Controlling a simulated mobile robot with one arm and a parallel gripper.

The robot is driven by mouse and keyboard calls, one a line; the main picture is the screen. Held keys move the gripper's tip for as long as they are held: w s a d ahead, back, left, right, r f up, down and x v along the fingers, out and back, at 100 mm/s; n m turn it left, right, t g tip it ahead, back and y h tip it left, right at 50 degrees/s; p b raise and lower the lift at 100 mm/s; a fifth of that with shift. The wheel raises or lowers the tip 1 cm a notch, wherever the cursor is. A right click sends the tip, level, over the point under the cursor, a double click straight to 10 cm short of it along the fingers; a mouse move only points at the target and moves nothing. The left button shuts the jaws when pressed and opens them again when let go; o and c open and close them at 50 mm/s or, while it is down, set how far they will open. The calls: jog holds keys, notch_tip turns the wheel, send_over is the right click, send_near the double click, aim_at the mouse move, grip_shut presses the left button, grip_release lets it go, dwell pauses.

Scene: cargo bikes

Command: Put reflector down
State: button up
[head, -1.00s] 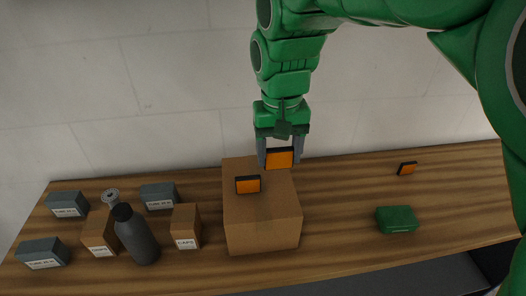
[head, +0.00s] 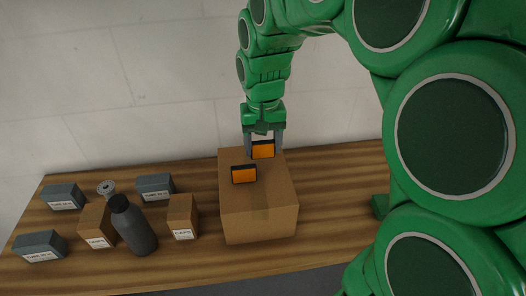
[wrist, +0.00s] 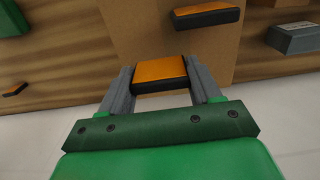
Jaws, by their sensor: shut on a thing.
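My gripper (head: 263,146) is shut on an orange reflector (head: 263,150) with a dark rim. It holds the reflector at the back part of the cardboard box (head: 260,218); I cannot tell if the reflector touches the box top. In the wrist view the held reflector (wrist: 159,72) sits between the two grey fingers. A second orange reflector (head: 244,174) is on the box top, in front and to the left of the held one. It also shows in the wrist view (wrist: 206,16). A third reflector (wrist: 14,89) lies on the wooden table, at the left edge of the wrist view.
On the wooden table (head: 330,190), grey boxes (head: 155,186), small brown boxes (head: 182,215) and a dark bottle (head: 133,225) stand left of the cardboard box. A green box (head: 380,205) is mostly hidden behind my arm at right. A pale wall stands behind.

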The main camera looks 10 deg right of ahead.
aim_at(263, 153)
jog(key=shift+f, duration=1.35)
jog(key=shift+f, duration=0.15)
jog(key=o, duration=1)
